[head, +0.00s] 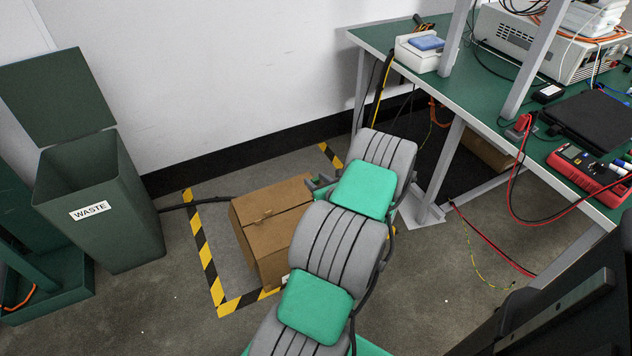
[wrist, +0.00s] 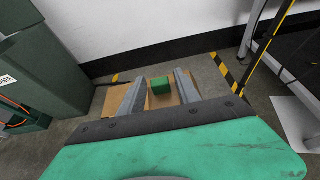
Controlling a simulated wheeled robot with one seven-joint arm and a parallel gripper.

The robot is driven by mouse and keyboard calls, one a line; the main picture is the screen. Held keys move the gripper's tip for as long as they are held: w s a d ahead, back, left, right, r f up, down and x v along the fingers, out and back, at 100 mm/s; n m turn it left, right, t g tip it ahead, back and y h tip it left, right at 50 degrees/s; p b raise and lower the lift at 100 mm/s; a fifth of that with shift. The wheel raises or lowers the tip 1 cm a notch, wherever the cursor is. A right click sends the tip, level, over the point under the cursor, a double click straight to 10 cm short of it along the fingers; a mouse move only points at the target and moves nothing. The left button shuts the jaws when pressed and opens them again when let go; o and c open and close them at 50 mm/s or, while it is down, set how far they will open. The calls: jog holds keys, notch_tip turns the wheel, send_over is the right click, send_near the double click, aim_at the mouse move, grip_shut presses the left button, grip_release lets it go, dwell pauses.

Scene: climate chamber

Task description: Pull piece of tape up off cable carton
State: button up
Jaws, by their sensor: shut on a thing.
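The cable carton (head: 265,240) is a closed brown cardboard box on the floor. It also shows in the wrist view beneath my fingers (wrist: 112,100). My gripper (head: 318,186) is at the carton's right back edge, partly hidden behind my arm in the head view. In the wrist view my gripper (wrist: 160,82) points down over the carton, with a small green piece of tape (wrist: 160,87) between its two grey fingers. The gripper is shut on this piece. Whether the tape's far end still touches the carton cannot be told.
A dark green waste bin (head: 100,205) with its lid up stands at the left. Yellow-black floor tape (head: 205,250) borders the carton's spot. A black cable (head: 195,203) runs from the bin side to the carton. A green-topped workbench (head: 470,90) with instruments and hanging leads is at the right.

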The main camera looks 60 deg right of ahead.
jog(key=shift+r+p, duration=1.1)
jog(key=shift+r, duration=0.3)
